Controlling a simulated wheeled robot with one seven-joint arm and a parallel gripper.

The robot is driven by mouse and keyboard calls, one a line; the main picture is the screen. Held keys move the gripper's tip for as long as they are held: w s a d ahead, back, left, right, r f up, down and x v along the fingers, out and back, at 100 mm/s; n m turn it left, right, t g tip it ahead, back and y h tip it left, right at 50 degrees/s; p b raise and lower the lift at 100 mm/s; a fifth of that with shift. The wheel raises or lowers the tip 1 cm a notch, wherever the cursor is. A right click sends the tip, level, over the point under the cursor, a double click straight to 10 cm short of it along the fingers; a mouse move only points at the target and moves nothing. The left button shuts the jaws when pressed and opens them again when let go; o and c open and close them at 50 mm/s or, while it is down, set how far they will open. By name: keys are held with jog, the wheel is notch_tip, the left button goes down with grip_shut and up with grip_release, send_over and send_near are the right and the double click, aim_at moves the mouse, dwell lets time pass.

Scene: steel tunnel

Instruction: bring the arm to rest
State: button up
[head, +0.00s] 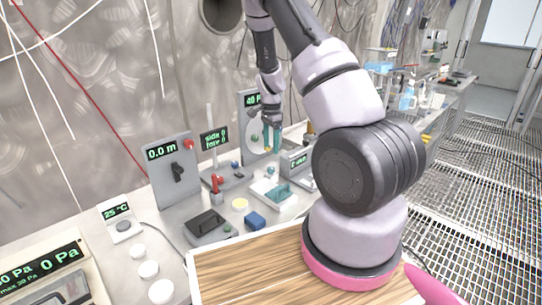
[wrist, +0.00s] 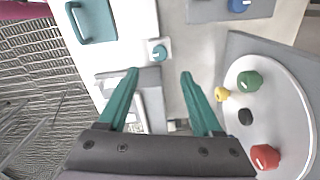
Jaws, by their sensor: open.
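My gripper (head: 271,138) hangs down over the back of the bench in the head view, in front of a panel with a round white face. Its two teal fingers are apart with nothing held between them, as the wrist view (wrist: 159,88) also shows. My arm arches up from its pink-ringed base on the wooden board and bends down to the gripper. Between the fingertips, the wrist view shows a small teal knob (wrist: 158,52) on a white plate below. I cannot tell the exact gap between fingers and bench.
The round white panel (wrist: 290,115) with green, yellow, black and red knobs lies right of the fingers in the wrist view. A teal-handled tray (wrist: 92,22) is at upper left. In the head view, a 0.0 m panel (head: 172,170) and a blue block (head: 255,220) stand left of my arm.

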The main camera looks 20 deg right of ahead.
jog(key=shift+r, duration=0.7)
jog(key=shift+r, duration=0.1)
jog(key=s+a+r+n+t+y, duration=0.1)
jog(key=s+a+r+n, duration=0.15)
jog(key=r, duration=0.45)
jog(key=s+a+r+n+t+y, duration=0.1)
jog(key=s+a+r, duration=0.15)
jog(key=r, duration=0.55)
jog(key=s+a+r+n+t, duration=0.1)
jog(key=s+r, duration=0.2)
jog(key=r, duration=0.4)
jog(key=s+a+r+n+t, duration=0.2)
jog(key=s+r, duration=0.4)
jog(key=s, duration=0.4)
jog(key=s+a+r+n+t, duration=0.1)
jog(key=s+r+n, duration=0.4)
jog(key=s, duration=0.5)
jog(key=shift+a+r+t, duration=0.4)
jog(key=shift+r+t, duration=0.2)
jog(key=shift+r, duration=0.15)
